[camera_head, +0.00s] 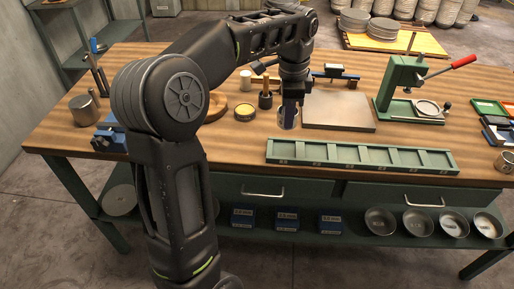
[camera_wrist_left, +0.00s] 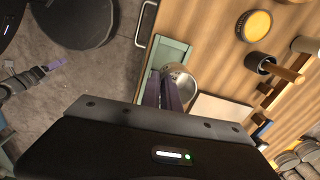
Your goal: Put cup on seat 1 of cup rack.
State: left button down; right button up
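The cup rack (camera_head: 360,157) is a long green tray with a row of labelled seats along the front of the wooden bench. One end of it shows in the left wrist view (camera_wrist_left: 172,50). A small metal cup (camera_head: 288,121) is at my left gripper (camera_head: 290,105), just behind the rack's left end. In the left wrist view, the cup (camera_wrist_left: 184,84) shows its open mouth, and my fingers (camera_wrist_left: 164,88) are close together at its wall, seemingly shut on it. The fingers partly hide the cup. I cannot tell whether it is clear of the bench.
A grey plate (camera_head: 338,111) lies behind the rack, with a green press (camera_head: 400,85) to its right. A yellow-topped tin (camera_head: 244,112) and a dark holder with a wooden handle (camera_head: 265,99) stand left of the cup. A metal mug (camera_head: 84,109) stands far left.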

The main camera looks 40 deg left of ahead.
pick_arm(q)
jog(key=shift+s+a, duration=0.1)
jog(key=shift+s, duration=0.05)
jog(key=shift+d, duration=0.2)
jog(key=shift+a+f, duration=0.1)
jog(key=shift+f, duration=0.05)
notch_tip(320, 180, down, 6)
jog(key=shift+f, duration=0.1)
jog(key=shift+f+p, duration=0.35)
jog(key=shift+f, duration=1.4)
